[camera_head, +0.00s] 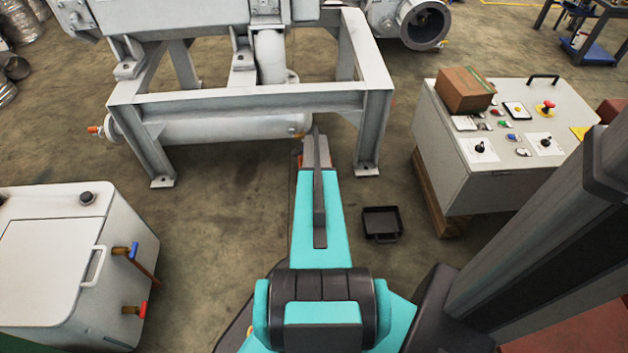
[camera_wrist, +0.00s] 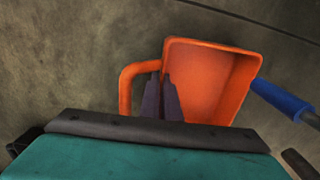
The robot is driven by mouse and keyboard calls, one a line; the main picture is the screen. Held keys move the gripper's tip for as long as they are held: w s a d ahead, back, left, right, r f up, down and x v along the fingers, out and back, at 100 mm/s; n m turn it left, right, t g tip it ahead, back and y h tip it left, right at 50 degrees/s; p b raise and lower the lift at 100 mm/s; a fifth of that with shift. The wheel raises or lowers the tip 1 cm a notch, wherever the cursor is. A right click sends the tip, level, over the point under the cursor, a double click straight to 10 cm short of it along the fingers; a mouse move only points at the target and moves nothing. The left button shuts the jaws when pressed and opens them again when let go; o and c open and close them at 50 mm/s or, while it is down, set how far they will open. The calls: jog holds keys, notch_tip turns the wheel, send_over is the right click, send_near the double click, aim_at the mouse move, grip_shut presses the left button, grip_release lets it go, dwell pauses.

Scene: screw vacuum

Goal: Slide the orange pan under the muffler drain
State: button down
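The orange pan (camera_wrist: 215,80) shows in the wrist view as an open rectangular tray with a looped handle (camera_wrist: 126,92) on its left side. The dark fingers of my gripper (camera_wrist: 161,98) are close together at the handle side of the pan, overlapping its left wall. I cannot tell whether they grip it. In the head view my arm covers most of the pan; only a bit of orange (camera_head: 300,160) shows beside my wrist. The muffler (camera_head: 215,129) is a white horizontal cylinder under the grey frame, just left of my wrist. I cannot make out its drain.
A blue-handled lever (camera_wrist: 280,100) is close to the pan's right edge. The frame's legs (camera_head: 369,140) stand on both sides. A control cabinet (camera_head: 480,185) is at right, a white tank (camera_head: 55,270) at left, and a small black tray (camera_head: 381,222) on the floor.

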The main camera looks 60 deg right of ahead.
jog(key=shift+w+d+p, duration=0.45)
jog(key=shift+w+d, duration=0.6)
jog(key=shift+d, duration=0.3)
jog(key=c, duration=1.9)
grip_release()
jog(key=shift+r, duration=0.1)
